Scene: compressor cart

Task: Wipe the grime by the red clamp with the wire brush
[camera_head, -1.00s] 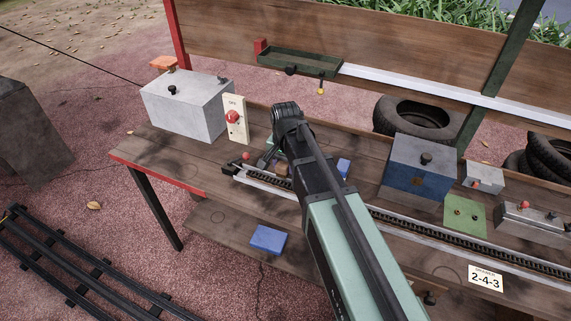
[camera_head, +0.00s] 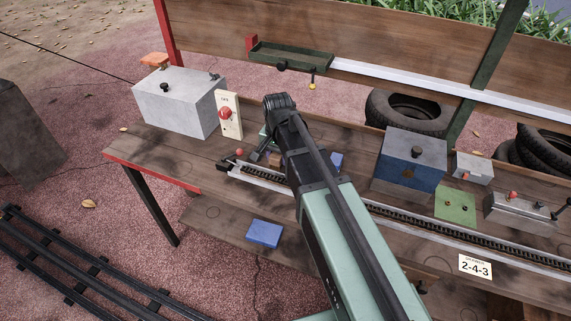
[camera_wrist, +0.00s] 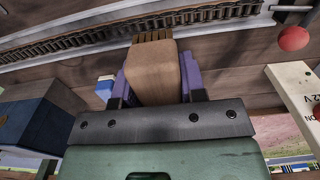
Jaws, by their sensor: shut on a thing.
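My gripper (camera_wrist: 155,80) has purple fingers and is shut on the wire brush (camera_wrist: 153,72), a brown wooden block. Its bristles (camera_wrist: 152,36) point away from the gripper toward the chain rail (camera_wrist: 120,25) in the wrist view. I cannot tell whether they touch the bench. In the head view the gripper (camera_head: 268,155) is over the wooden bench behind the rail (camera_head: 262,177), largely hidden by my arm. A red ball (camera_head: 239,152) stands by the rail's left end and also shows in the wrist view (camera_wrist: 293,38). I cannot make out a red clamp or the grime for certain.
A switch panel (camera_head: 229,115) and grey box (camera_head: 180,102) stand left of my gripper. A blue-grey box (camera_head: 410,160), green plate (camera_head: 455,203) and metal block (camera_head: 520,212) are on the right. A blue block (camera_head: 264,234) lies on the lower shelf.

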